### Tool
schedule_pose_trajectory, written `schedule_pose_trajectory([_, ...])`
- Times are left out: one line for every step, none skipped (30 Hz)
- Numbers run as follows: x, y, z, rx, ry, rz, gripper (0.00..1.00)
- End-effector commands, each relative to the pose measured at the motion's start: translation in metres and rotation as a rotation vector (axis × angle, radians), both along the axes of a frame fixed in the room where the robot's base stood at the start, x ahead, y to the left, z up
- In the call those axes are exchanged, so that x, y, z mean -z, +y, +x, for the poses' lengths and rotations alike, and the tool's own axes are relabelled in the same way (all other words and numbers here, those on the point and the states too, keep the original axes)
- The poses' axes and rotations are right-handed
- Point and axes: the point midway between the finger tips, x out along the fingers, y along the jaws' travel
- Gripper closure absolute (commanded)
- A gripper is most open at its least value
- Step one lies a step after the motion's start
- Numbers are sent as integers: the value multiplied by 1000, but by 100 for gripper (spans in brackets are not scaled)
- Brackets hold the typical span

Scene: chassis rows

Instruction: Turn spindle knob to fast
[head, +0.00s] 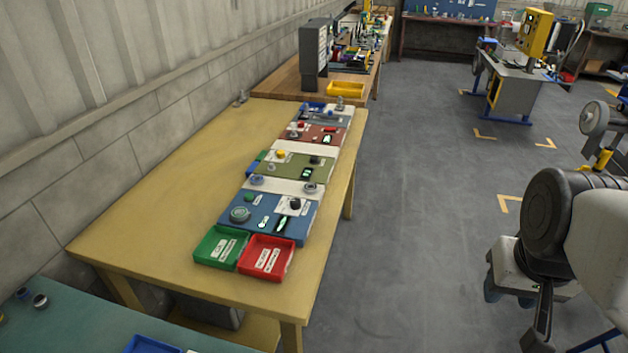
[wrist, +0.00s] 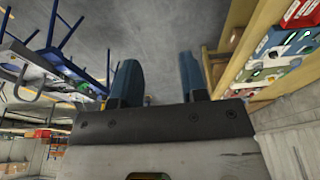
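Several control panels stand in a row on a yellow wooden table (head: 165,190): a blue panel (head: 268,213), an olive-green panel (head: 285,165) and a red panel (head: 318,134). A black knob (head: 295,204) sits on the blue panel, and another dark knob (head: 314,160) on the green one. The labels are too small to read, so I cannot tell which knob is the spindle knob. My gripper (head: 509,294) is right of the table, over the floor and apart from the panels. In the wrist view its two blue fingers (wrist: 160,80) are apart with nothing between them.
A green tray (head: 203,258) and a red tray (head: 288,272) sit at the panels' near end. A grey upright unit (head: 314,55) and a yellow bin (head: 346,89) stand on the far bench. The left table half is bare. Open floor (head: 420,200) separates table and arm.

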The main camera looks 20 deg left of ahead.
Motion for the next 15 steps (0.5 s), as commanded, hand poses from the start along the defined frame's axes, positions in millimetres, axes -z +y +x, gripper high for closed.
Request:
schedule_pose_trajectory([-1, 2, 5, -11, 2, -2, 52])
schedule_pose_trajectory([-2, 3, 8, -19, 4, -2, 48])
schedule_pose_trajectory([-3, 4, 13, -32, 7, -4, 42])
schedule_pose_trajectory([-4, 6, 17, -42, 9, -6, 37])
schedule_pose_trajectory([-5, 7, 21, -53, 10, -6, 37])
schedule_pose_trajectory([-7, 10, 28, -69, 14, -9, 37])
schedule_pose_trajectory([-8, 12, 34, -83, 17, -10, 37])
schedule_pose_trajectory([-9, 14, 39, -98, 19, -13, 37])
schedule_pose_trajectory([-11, 18, 48, -116, 23, -15, 37])
schedule_pose_trajectory([-12, 20, 54, -133, 25, -17, 37])
schedule_pose_trajectory([-13, 23, 60, -148, 28, -19, 37])
schedule_pose_trajectory([-14, 27, 69, -169, 32, -21, 37])
schedule_pose_trajectory([-15, 30, 76, -187, 35, -23, 37])
schedule_pose_trajectory([-15, 33, 82, -203, 38, -26, 37])
schedule_pose_trajectory([-17, 37, 91, -223, 41, -28, 37])
